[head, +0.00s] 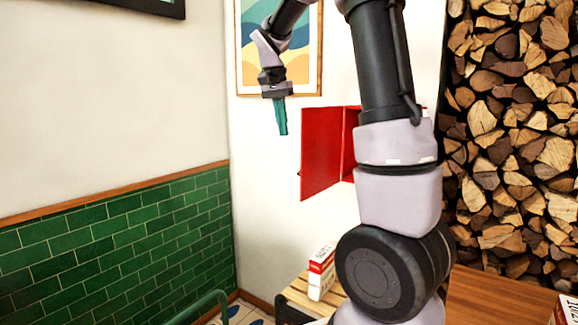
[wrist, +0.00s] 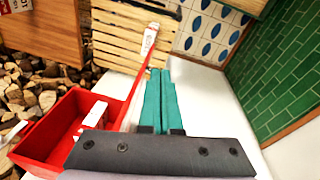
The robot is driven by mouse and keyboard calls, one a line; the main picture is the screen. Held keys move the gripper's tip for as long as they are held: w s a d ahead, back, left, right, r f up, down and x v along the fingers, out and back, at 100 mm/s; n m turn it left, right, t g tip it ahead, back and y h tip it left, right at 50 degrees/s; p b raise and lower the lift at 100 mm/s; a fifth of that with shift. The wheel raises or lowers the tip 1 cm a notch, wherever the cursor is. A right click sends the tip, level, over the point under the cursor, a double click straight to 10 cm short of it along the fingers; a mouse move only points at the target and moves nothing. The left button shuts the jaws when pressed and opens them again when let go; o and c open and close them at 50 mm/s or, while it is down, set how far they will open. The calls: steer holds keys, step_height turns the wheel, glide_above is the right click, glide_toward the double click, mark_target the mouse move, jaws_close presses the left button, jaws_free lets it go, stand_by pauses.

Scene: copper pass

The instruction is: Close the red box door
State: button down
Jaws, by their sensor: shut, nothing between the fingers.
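The red box (wrist: 42,128) is fixed to the wall and shows at the lower left of the wrist view, with white items (wrist: 92,116) inside. Its red door (head: 321,153) stands wide open, swung out to the left in the head view. My arm hides most of the box there. In the wrist view the door (wrist: 134,94) shows nearly edge-on as a thin red strip. My gripper (head: 281,132) has teal fingers, shut and empty, pointing down to the left of the door. In the wrist view the fingertips (wrist: 160,72) are just right of the door; contact cannot be told.
A slatted wooden surface (wrist: 118,35) lies below, with a red-and-white carton (head: 321,273) on it. Stacked firewood (head: 515,130) fills the right. A framed picture (head: 245,60) hangs behind my gripper. Green tiles (head: 120,240) cover the lower left wall.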

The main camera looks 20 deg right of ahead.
steer(key=w+a+f+m+g+h, duration=0.25)
steer(key=w+f+h, duration=0.25)
steer(key=w, duration=0.6)
steer(key=s+d+f, duration=0.5)
steer(key=d+f, duration=0.2)
steer(key=f, duration=0.1)
steer(key=shift+f+m, duration=0.15)
steer(key=shift+m, duration=0.3)
steer(key=shift+s+d, duration=0.1)
